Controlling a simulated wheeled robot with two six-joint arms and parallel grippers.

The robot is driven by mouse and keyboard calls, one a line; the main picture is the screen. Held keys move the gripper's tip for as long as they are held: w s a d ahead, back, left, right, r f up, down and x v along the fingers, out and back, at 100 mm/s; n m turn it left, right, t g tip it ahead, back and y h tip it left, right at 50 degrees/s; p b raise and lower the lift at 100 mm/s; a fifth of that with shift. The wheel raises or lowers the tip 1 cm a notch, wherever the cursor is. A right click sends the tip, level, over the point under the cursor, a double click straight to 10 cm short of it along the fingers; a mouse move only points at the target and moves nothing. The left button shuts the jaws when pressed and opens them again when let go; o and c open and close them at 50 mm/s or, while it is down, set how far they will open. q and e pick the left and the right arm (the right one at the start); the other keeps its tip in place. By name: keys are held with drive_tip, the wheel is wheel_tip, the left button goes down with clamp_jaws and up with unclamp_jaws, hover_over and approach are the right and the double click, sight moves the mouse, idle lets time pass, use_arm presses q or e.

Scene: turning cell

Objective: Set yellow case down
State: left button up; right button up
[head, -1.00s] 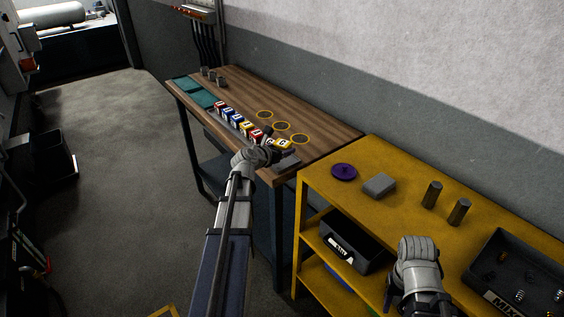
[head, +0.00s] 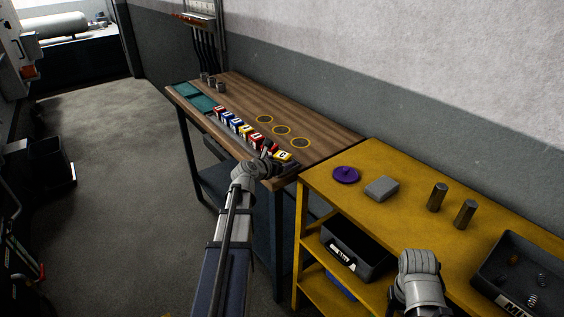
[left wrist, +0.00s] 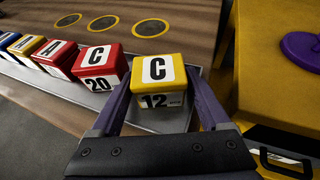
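Several red, blue and yellow cases (head: 237,126) line the tray. Ringed spots (head: 281,130) lie behind them on the bench (head: 320,140). The yellow shelf (head: 400,215) to the right holds a purple disc (head: 346,175), a grey block (head: 382,189), two cylinders and a black bin.

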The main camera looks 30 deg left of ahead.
use_arm(q)
drive_tip(key=shift+r+p, duration=0.25)
drive_tip(key=shift+p, duration=0.05)
drive_tip(key=p+v, duration=0.4)
drive_tip(key=v, duration=0.8)
drive_tip(key=shift+s+f, duration=0.1)
drive_tip(key=shift+f, duration=0.05)
